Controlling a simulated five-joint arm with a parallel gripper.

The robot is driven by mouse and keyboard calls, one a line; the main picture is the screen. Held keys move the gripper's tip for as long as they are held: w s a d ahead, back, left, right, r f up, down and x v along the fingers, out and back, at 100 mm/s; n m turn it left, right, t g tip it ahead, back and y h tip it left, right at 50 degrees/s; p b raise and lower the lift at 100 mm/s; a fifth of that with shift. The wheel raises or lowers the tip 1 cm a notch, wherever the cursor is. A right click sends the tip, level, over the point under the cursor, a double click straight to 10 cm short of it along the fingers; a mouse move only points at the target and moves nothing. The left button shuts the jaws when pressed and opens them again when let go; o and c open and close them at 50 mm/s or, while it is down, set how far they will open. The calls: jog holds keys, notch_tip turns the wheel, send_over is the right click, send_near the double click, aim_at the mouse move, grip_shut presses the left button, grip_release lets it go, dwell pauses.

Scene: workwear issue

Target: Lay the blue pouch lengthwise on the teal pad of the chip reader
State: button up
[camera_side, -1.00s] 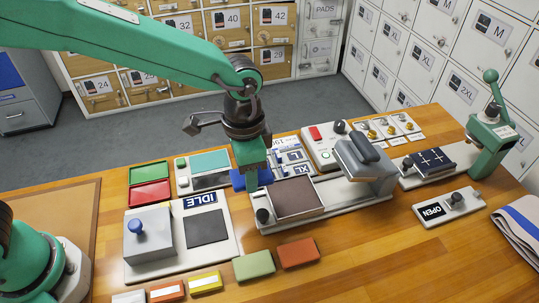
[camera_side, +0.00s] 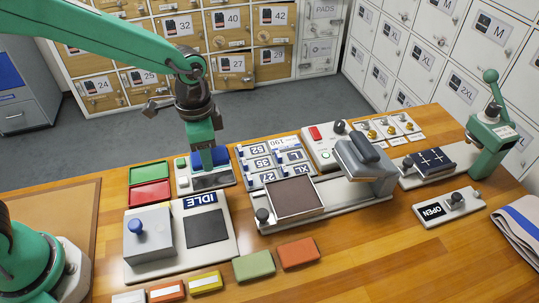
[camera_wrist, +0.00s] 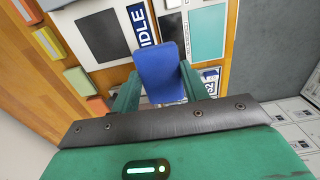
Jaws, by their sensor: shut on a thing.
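The blue pouch (camera_side: 220,156) is held in my gripper (camera_side: 207,149), over the chip reader in the side view. In the wrist view the pouch (camera_wrist: 162,66) sits between the two green fingers of my gripper (camera_wrist: 160,88), its long side pointing away from the palm. The chip reader (camera_side: 183,181) is a pale slab with a dark panel and a teal pad. In the side view the pouch and gripper hide most of the teal pad. In the wrist view the teal pad (camera_wrist: 207,32) shows clear, beyond and right of the pouch. The pouch looks raised; its height is unclear.
Green and red trays (camera_side: 150,182) lie left of the reader. The IDLE station (camera_side: 182,260) with a blue knob is in front. Numbered tiles (camera_side: 266,162) and a brown-topped press (camera_side: 294,197) stand to the right. Several coloured blocks line the front.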

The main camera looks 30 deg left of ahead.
jog(key=w+a+f, duration=0.1)
jog(key=w+a, duration=0.1)
jog(key=w+a+f, duration=0.4)
jog(key=shift+w+a+f, duration=0.15)
jog(key=shift+a+f, duration=0.1)
jog(key=shift+a, duration=0.1)
jog(key=shift+f, duration=0.1)
jog(key=shift+f, duration=1.9)
jog(key=shift+f, duration=0.15)
jog(key=o, duration=1)
